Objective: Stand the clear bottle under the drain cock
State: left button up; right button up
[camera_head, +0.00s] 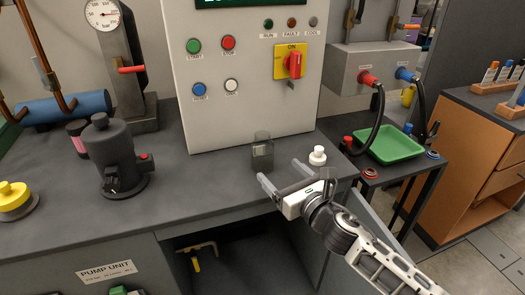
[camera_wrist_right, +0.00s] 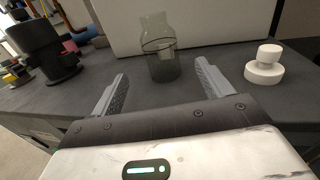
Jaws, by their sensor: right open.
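The clear bottle (camera_head: 262,152) stands upright on the dark bench in front of the control panel. In the right wrist view the bottle (camera_wrist_right: 160,55) is ahead of and between the open fingers, apart from both. My right gripper (camera_head: 280,172) is open and empty, low over the bench on the near side of the bottle; it also shows in the right wrist view (camera_wrist_right: 161,84). A dark grey vessel (camera_head: 110,155) with a red knob and a small front fitting stands left on the bench. I cannot tell for certain which fitting is the drain cock. My left gripper is not in view.
A white knobbed piece (camera_head: 317,156) stands right of the bottle, close to my right gripper. A yellow-topped piece (camera_head: 14,197) is at far left. The control panel (camera_head: 245,115) rises behind. The bench between vessel and bottle is clear. A green tray (camera_head: 395,147) lies at right.

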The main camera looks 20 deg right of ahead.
aim_at(269, 158)
jog(key=x, duration=0.3)
jog(key=shift+w+a, duration=0.1)
jog(key=shift+w, duration=0.25)
jog(key=shift+w+a+r, duration=0.1)
jog(key=shift+w+r, duration=0.05)
jog(key=shift+w, duration=0.4)
jog(key=p+x, duration=0.1)
jog(key=x, duration=0.3)
jog(key=shift+w, duration=0.15)
jog(key=shift+c, duration=0.3)
jog(key=c, duration=1.1)
jog(key=shift+r, duration=0.15)
